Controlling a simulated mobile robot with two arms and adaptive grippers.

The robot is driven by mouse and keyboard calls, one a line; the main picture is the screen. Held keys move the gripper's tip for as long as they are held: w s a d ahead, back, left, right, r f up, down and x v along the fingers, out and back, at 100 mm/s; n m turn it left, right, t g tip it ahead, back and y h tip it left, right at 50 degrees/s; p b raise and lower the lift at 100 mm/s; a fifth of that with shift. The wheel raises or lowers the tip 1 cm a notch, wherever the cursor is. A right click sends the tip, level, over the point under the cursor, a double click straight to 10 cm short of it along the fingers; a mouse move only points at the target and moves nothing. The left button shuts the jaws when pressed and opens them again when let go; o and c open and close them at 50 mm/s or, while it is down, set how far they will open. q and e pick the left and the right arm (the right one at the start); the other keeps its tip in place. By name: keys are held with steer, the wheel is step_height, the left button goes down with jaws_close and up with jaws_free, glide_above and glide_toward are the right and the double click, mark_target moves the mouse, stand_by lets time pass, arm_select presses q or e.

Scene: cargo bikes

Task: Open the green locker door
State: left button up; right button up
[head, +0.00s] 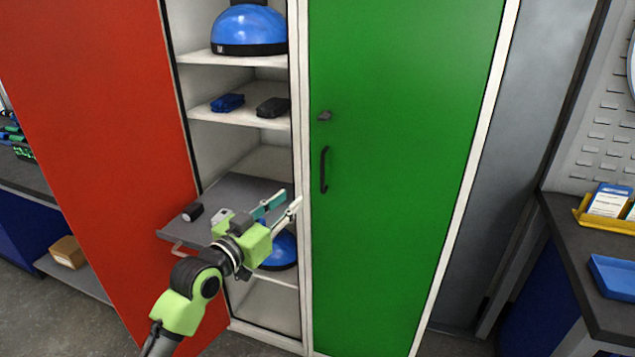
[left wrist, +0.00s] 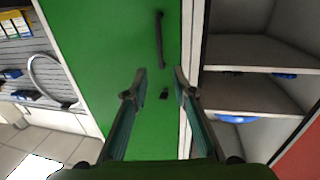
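The green locker door (head: 400,180) is shut in the head view, with a dark vertical handle (head: 324,169) near its left edge and a small dark lock (head: 324,116) above it. My left gripper (head: 287,203) is in front of the open compartment, to the left of the handle and a little lower. Its fingers are apart with nothing between them. In the left wrist view the picture is turned over: the green door (left wrist: 105,60) shows its handle (left wrist: 160,40) beyond the open fingertips (left wrist: 160,77). The lock (left wrist: 164,95) shows between the fingers. My right gripper is out of view.
The open compartment holds blue helmets (head: 249,30) and small blue and black items on shelves. A grey tray (head: 240,187) with a handle juts out beside my left arm. A red door (head: 95,120) stands left. A workbench (head: 590,250) stands right.

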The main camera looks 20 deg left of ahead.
arm_select(q)
steer(key=p, duration=0.1)
glide_toward(317, 176)
steer(key=w+d+r, duration=0.1)
steer(key=w+d, duration=0.1)
steer(key=w+d+r, duration=0.2)
steer(key=shift+d+r, duration=0.15)
steer(key=shift+r, duration=0.1)
jaws_close()
